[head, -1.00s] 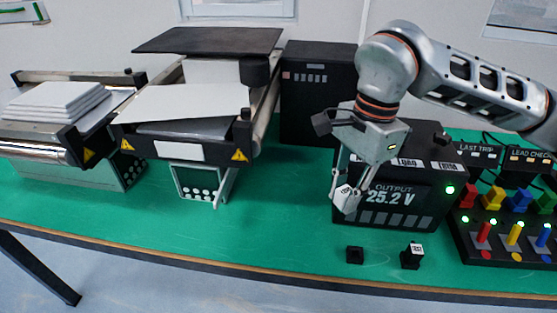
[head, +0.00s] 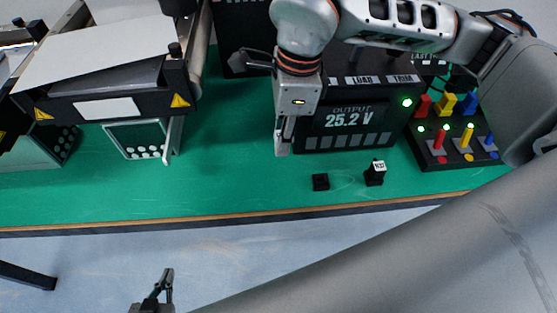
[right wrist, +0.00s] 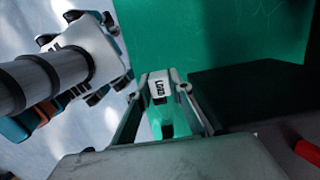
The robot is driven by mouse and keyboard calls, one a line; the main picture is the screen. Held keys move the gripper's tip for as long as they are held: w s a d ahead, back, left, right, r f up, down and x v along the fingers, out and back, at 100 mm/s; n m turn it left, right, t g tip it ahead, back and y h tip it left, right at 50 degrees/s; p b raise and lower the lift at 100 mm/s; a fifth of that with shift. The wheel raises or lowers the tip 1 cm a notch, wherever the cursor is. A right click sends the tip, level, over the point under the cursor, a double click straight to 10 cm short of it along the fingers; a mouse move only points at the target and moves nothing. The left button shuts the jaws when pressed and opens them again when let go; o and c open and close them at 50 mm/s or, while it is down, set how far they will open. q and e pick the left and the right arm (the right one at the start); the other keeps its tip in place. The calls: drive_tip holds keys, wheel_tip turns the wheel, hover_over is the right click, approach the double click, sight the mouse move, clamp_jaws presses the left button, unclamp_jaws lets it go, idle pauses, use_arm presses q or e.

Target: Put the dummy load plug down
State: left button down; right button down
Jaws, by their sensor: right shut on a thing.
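My right gripper (head: 283,145) points down at the left front corner of the power unit with the 25.2 V display (head: 350,122). In the right wrist view its fingers (right wrist: 162,82) are shut on the dummy load plug (right wrist: 160,90), which has a white top reading LOAD and a dark lower part. Green table surface shows around the plug; I cannot tell its height above it. In the head view the plug is not clear behind the fingers. My left gripper (head: 160,288) is low at the bottom edge, away from the table; its opening is unclear.
A small black block (head: 320,182) and a black plug with a white label (head: 375,173) stand near the front edge of the green table (head: 240,195). A switch panel (head: 460,145) is at the right, a conveyor (head: 110,80) at the left. Table between conveyor and power unit is clear.

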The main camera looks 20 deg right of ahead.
wheel_tip(320, 180, down, 7)
drive_tip(key=shift+r, duration=0.15)
use_arm(q)
drive_tip(key=shift+w+a+f+b, duration=0.1)
drive_tip(key=shift+w+b, duration=0.15)
drive_tip(key=shift+b, duration=0.05)
use_arm(e)
drive_tip(key=shift+f, duration=1.9)
drive_tip(key=c, duration=1.8)
unclamp_jaws()
drive_tip(key=shift+f, duration=0.15)
drive_tip(key=shift+r, duration=0.35)
drive_tip(key=r, duration=0.7)
drive_tip(key=d+r, duration=0.1)
drive_tip(key=r, duration=0.2)
drive_tip(key=shift+s+d+r+p, duration=0.1)
drive_tip(key=shift+s+r+p, duration=0.05)
drive_tip(key=shift+p, duration=0.15)
use_arm(q)
drive_tip(key=shift+r, duration=0.2)
use_arm(e)
drive_tip(key=shift+s+d+r, duration=0.1)
drive_tip(key=shift+r, duration=0.55)
